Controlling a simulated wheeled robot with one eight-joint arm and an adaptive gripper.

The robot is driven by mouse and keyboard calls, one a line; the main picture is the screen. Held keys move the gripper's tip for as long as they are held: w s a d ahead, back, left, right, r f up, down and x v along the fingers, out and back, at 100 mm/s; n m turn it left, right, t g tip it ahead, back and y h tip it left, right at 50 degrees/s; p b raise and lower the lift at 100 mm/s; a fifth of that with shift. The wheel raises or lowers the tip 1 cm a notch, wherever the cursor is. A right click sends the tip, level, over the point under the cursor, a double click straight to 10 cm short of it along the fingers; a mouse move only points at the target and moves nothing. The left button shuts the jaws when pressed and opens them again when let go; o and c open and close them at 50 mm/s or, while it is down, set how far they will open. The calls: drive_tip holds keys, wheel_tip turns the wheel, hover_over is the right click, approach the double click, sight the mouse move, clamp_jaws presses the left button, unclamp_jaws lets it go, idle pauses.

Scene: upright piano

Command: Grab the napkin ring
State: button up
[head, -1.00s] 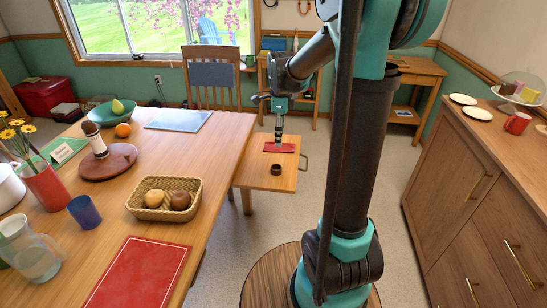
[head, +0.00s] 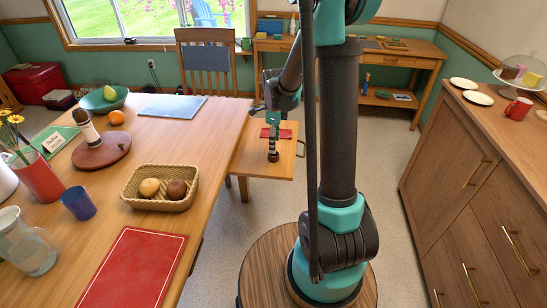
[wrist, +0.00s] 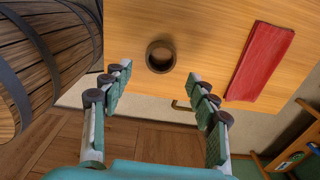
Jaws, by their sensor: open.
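The napkin ring is a small dark brown ring (wrist: 160,56) standing on the light wooden pull-out leaf beside the table. In the wrist view it lies between the lines of my two fingers, around or just beyond the fingertips. My gripper (wrist: 160,72) is open, with one finger on each side and nothing held. In the head view my gripper (head: 273,146) points down over the leaf (head: 250,165), and the ring (head: 273,157) shows as a dark spot right at its tips. I cannot tell the exact height gap.
A folded red napkin (wrist: 261,61) lies right of the ring. A metal handle (wrist: 182,106) sits on the leaf's edge. The main table holds a bread basket (head: 160,205) and a red placemat (head: 132,268). A chair (head: 208,65) stands behind.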

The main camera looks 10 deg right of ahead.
drive_tip(key=shift+w+a+f, duration=0.1)
drive_tip(key=shift+a+f, duration=0.05)
drive_tip(key=shift+f, duration=2.6)
drive_tip(key=shift+c, duration=0.4)
drive_tip(key=c, duration=0.8)
